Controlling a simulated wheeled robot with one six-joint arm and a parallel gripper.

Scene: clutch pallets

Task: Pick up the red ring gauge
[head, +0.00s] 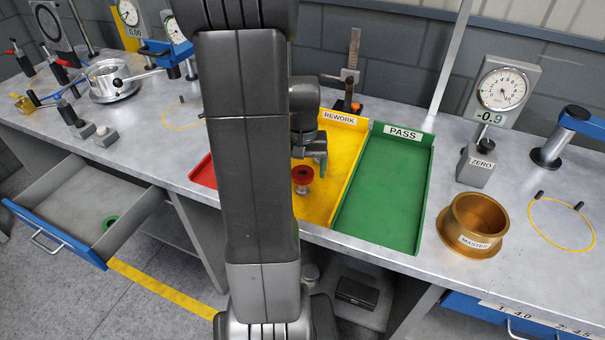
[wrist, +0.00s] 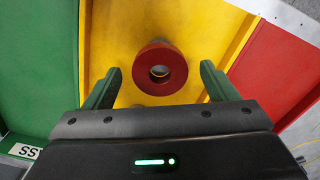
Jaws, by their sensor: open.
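The red ring gauge (head: 302,175) stands in the yellow tray labelled REWORK (head: 343,119). In the head view it looks like a red disc on top of a short, paler stem. In the wrist view the ring gauge (wrist: 160,52) shows from above as a red ring with a central hole, between and just beyond the fingertips. My gripper (wrist: 157,75) is open and empty, with one green finger on each side of the ring. In the head view my gripper (head: 318,160) is beside and above the ring gauge, partly hidden by my arm.
The green PASS tray (head: 386,190) is right of the yellow tray; a red tray (head: 203,172) is left, mostly behind my arm. A brass MASTER ring (head: 472,222) and a dial gauge (head: 500,92) stand further right. An open drawer (head: 60,235) juts out at left.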

